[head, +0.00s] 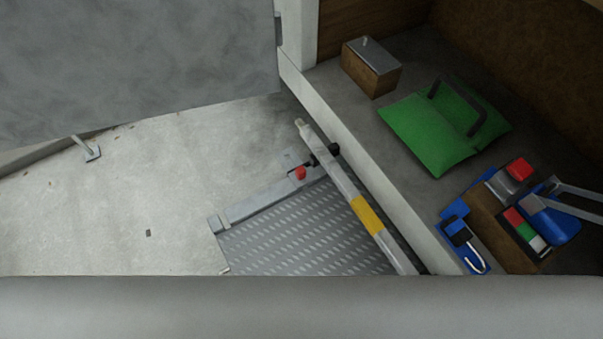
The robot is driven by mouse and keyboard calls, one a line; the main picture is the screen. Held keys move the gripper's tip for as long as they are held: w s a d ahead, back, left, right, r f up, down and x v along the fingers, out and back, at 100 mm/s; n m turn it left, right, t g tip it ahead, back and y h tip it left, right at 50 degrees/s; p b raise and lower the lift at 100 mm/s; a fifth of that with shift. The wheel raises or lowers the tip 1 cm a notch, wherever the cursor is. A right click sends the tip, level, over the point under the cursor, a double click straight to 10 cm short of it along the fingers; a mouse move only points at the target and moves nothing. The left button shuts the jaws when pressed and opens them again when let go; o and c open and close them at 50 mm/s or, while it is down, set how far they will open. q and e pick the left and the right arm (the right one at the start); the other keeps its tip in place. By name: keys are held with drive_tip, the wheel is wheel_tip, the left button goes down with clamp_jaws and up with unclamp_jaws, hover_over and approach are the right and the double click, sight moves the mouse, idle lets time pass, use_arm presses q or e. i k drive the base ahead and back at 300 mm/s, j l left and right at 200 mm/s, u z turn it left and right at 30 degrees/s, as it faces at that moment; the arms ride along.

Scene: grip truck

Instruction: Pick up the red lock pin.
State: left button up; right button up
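A small red knob, which looks like the red lock pin (300,173), is at the corner of the grey diamond-plate ramp (300,235), just left of a white pole (335,178) with a yellow band. A black fitting (326,154) is beside it at the pole. How far the pin is seated cannot be told; only its red end shows. Neither of my grippers shows in the head view.
A green padded bag (425,130) with a dark handle and a brown box (370,73) lie on the raised ledge at right. Blue, red and grey items (520,215) crowd its lower part. A large grey panel (140,60) fills the upper left. Concrete floor (120,210) left of the ramp is mostly clear.

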sight(300, 172)
drive_tip(key=k, duration=0.25)
drive_tip(key=k+l+z, duration=0.1)
drive_tip(key=k+z, duration=0.25)
drive_tip(key=k, duration=0.15)
drive_tip(key=k+l+z, duration=0.2)
drive_tip(key=k+z, duration=0.15)
drive_tip(key=k, duration=0.15)
drive_tip(key=j+z, duration=0.25)
drive_tip(key=z, duration=0.2)
drive_tip(key=j+z, duration=0.3)
drive_tip(key=z, duration=0.15)
drive_tip(key=j+z, duration=0.25)
drive_tip(key=z, duration=0.15)
drive_tip(key=k+j+z, duration=0.15)
drive_tip(key=z, duration=0.3)
drive_tip(key=k+j, duration=0.25)
drive_tip(key=j, duration=0.15)
drive_tip(key=k+j, duration=0.2)
drive_tip(key=j, duration=0.25)
drive_tip(key=k+j, duration=0.25)
drive_tip(key=j, duration=0.15)
drive_tip(key=k+j, duration=0.2)
drive_tip(key=j, duration=0.25)
drive_tip(key=k+j, duration=0.25)
drive_tip(key=j, duration=0.15)
